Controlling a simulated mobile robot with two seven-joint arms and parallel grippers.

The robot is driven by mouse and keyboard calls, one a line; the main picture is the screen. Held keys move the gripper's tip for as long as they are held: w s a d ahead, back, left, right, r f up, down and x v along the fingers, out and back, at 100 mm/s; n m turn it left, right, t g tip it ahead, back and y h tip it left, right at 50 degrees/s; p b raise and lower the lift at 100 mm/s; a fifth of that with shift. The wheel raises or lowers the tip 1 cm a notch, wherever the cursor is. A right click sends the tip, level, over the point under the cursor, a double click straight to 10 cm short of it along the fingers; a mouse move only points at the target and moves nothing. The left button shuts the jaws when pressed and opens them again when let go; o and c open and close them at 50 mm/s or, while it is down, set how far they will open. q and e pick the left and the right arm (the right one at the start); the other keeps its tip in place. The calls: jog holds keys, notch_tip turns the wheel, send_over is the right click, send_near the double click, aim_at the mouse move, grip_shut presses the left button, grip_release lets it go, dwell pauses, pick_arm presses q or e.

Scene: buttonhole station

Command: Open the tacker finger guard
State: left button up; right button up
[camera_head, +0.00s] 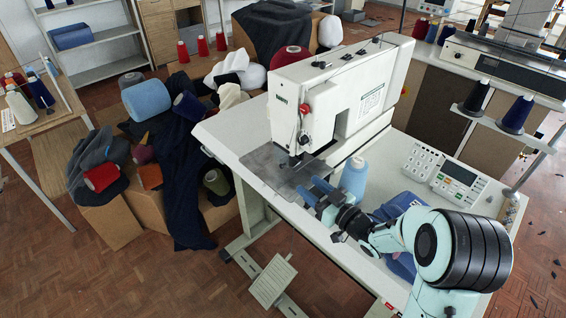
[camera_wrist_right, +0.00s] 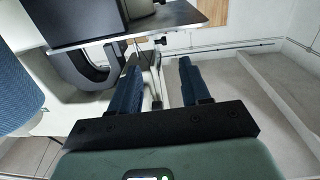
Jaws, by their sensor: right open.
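The white tacker machine (camera_head: 335,95) stands on a pale table. Its needle area (camera_head: 297,157) sits over a grey metal work plate (camera_head: 270,168). I cannot clearly make out the finger guard there. My right gripper (camera_head: 311,190) is open, with its blue fingers at the front edge of the work plate, right of and below the needle area. In the right wrist view the two fingers (camera_wrist_right: 160,68) stand apart. A thin metal bracket (camera_wrist_right: 156,78) shows between or beyond them; I cannot tell if they touch it. The left gripper is out of view.
A light blue thread cone (camera_head: 354,178) stands close behind the right gripper. Folded blue cloth (camera_head: 398,212) lies on the table under my right arm. A control panel (camera_head: 458,182) is at the right. Crates with cloth and cones (camera_head: 105,222) stand left; a pedal (camera_head: 273,281) is below.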

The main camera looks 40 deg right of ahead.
aim_at(282, 174)
jog(key=w, duration=1.2)
jog(key=shift+w+a, duration=0.25)
grip_shut()
